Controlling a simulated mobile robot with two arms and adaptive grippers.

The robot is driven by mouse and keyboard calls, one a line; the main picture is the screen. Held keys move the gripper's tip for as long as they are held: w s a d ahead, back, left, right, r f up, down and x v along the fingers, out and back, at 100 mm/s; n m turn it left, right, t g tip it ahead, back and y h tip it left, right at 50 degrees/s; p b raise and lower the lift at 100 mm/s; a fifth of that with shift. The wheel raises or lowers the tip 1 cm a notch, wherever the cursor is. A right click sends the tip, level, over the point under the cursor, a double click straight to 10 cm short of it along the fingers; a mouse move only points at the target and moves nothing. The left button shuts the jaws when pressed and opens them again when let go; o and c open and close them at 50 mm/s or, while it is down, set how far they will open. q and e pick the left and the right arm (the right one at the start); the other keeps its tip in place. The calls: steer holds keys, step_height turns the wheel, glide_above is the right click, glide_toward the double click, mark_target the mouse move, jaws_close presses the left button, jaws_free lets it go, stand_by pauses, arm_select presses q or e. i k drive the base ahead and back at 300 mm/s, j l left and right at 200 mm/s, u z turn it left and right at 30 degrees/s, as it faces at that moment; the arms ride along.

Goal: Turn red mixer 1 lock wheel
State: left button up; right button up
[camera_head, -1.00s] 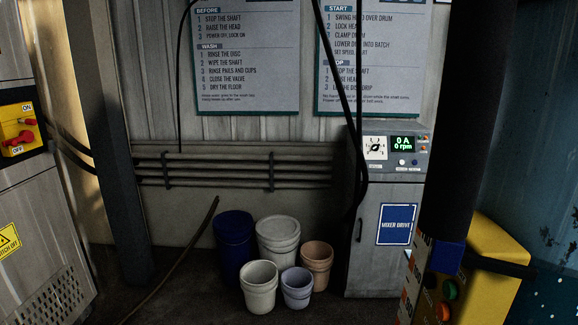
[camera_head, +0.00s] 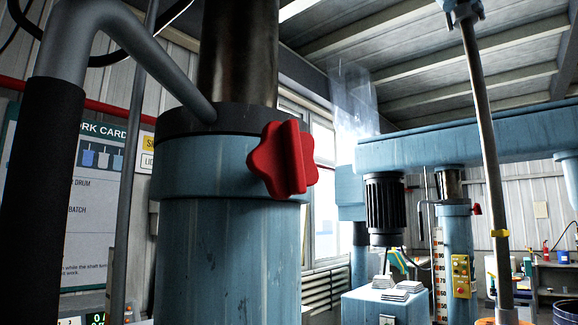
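A red lobed lock wheel (camera_head: 283,160) is large and close in the head view. A bare steel shaft (camera_head: 238,50) rises from the collar. A much smaller red knob (camera_head: 477,209) shows on a farther blue mixer column (camera_head: 457,250). No label tells which mixer is number 1. Neither of my grippers is in view.
A bent grey bar (camera_head: 150,50) with a black sleeve (camera_head: 42,190) crosses the left side near the column. A blue beam (camera_head: 470,145) and a black motor (camera_head: 384,208) stand farther right. A thin upright rod (camera_head: 483,130) is at the right. Open air lies right of the wheel.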

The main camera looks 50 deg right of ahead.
mark_target(283, 158)
steer(key=z, duration=0.4)
steer(key=i+l+z, duration=0.1)
steer(key=z, duration=0.65)
steer(key=i+z, duration=0.1)
steer(key=z, duration=0.25)
steer(key=k+j+z, duration=0.2)
steer(key=z, duration=0.25)
steer(key=k+j+z, duration=0.2)
steer(key=z, duration=0.2)
